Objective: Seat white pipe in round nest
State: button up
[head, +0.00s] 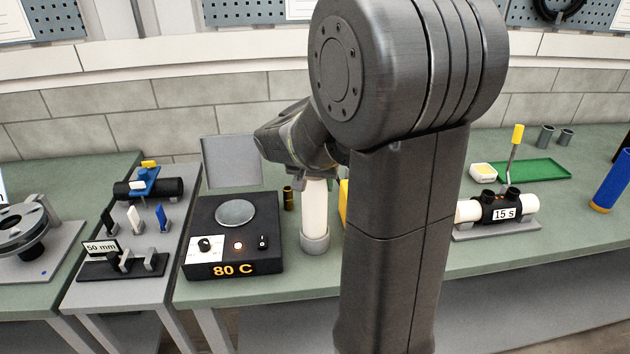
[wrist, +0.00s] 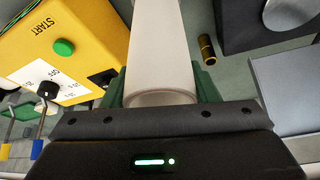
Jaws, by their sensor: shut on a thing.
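The white pipe (head: 314,208) stands about upright in the head view, under my gripper (head: 314,181). My gripper is shut on the pipe's upper part. In the wrist view the white pipe (wrist: 160,50) lies between the two green fingers of my gripper (wrist: 160,86), and its near rim shows. The round nest (head: 314,244) is a short grey cup on the green bench. The pipe's lower end meets the cup's mouth and appears to be inside it. How deep it sits is hidden by the cup wall.
A black heater box marked 80 C (head: 234,235) stands just left of the nest. A yellow START box (wrist: 60,50) is close on the pipe's other side.

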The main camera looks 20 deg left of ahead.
jog(key=shift+f, duration=0.2)
jog(key=o, duration=1.7)
jog(key=shift+c, duration=0.2)
jog(key=shift+r, duration=0.1)
jog(key=b+v, duration=0.1)
jog(key=v, duration=1.1)
jog(key=shift+s, duration=0.1)
